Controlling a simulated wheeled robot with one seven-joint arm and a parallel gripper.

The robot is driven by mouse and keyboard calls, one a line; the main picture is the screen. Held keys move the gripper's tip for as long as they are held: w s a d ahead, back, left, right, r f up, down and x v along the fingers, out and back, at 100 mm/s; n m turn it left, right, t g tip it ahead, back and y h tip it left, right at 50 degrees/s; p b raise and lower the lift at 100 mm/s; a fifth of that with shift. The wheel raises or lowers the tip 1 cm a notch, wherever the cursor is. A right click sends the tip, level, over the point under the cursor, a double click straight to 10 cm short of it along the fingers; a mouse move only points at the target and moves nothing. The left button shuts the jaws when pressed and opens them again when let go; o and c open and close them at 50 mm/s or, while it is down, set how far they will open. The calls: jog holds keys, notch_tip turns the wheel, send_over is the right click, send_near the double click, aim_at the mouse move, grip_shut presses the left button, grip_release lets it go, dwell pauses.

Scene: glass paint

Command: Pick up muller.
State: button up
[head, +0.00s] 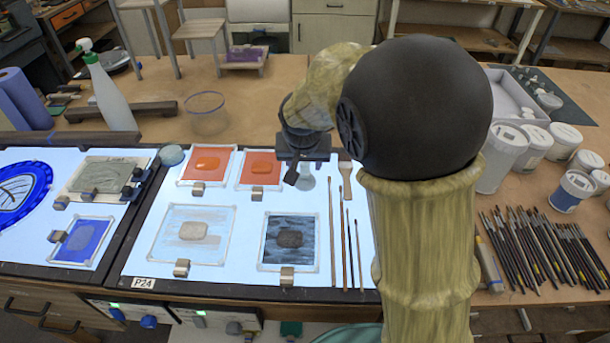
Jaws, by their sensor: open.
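A small, pale, translucent piece that looks like the glass muller (307,182) is on the lit panel (330,262), left of a flat brush. My gripper (299,172) is open and points down, right over the upper part of this piece. One dark finger shows at its left; the other finger is hard to make out. The gripper hides the top of the piece. I cannot tell whether the fingers touch it.
Orange glass panes (206,164) lie just left of my gripper. Several long brushes (333,230) lie to the right. A clear beaker (206,112) and spray bottle (108,95) stand behind. White jars (503,155) and many brushes (545,248) fill the right side.

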aim_at(305, 168)
jog(key=x, duration=0.4)
jog(key=shift+w+f, duration=0.2)
jog(key=shift+w, duration=0.15)
jog(key=shift+c, duration=0.5)
grip_shut()
